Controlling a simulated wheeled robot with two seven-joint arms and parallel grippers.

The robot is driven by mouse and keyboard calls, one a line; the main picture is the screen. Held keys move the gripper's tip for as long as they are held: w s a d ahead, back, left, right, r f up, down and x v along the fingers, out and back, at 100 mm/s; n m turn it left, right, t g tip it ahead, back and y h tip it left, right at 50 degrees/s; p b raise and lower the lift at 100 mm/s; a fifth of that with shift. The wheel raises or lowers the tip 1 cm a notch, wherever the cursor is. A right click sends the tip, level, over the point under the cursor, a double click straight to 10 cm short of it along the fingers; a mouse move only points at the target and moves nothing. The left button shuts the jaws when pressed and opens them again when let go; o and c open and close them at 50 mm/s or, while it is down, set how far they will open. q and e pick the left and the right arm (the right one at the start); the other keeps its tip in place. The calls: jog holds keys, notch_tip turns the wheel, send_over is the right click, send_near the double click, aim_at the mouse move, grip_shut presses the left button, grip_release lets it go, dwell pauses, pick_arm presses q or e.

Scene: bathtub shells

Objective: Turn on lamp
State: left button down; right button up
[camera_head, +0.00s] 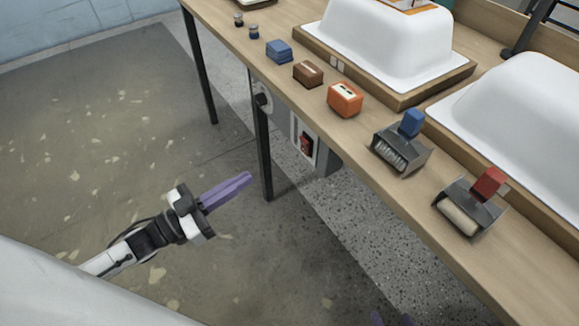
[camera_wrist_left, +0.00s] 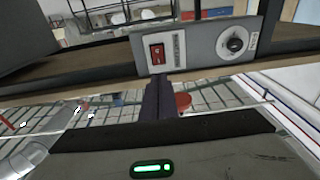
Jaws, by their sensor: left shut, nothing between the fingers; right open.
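A red rocker switch (camera_head: 305,143) sits on a grey control panel (camera_head: 322,160) under the front edge of the workbench. In the left wrist view the switch (camera_wrist_left: 157,53) is on the panel (camera_wrist_left: 200,44), just beyond my fingertips. My left gripper (camera_head: 246,179) has purple fingers, shut and empty, pointing toward the panel with a gap left to it. The shut fingers of my left gripper show in the wrist view (camera_wrist_left: 159,82) below the switch. My right gripper (camera_head: 392,319) shows only as purple fingertips at the bottom edge, apart and empty. I cannot identify a lit lamp.
The wooden workbench (camera_head: 480,262) carries white tub shells (camera_head: 385,45), coloured blocks and two brushes (camera_head: 400,145). A black table leg (camera_head: 264,155) stands near my left fingertips. Floor left is clear.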

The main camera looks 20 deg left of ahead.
aim_at(302, 142)
pick_arm(q)
jog(key=shift+a+r+m+h, duration=0.15)
jog(key=shift+r+m+h, duration=0.15)
jog(key=shift+h, duration=0.1)
jog(key=x, duration=1.4)
jog(key=shift+f+b, duration=0.1)
jog(key=shift+b, duration=0.3)
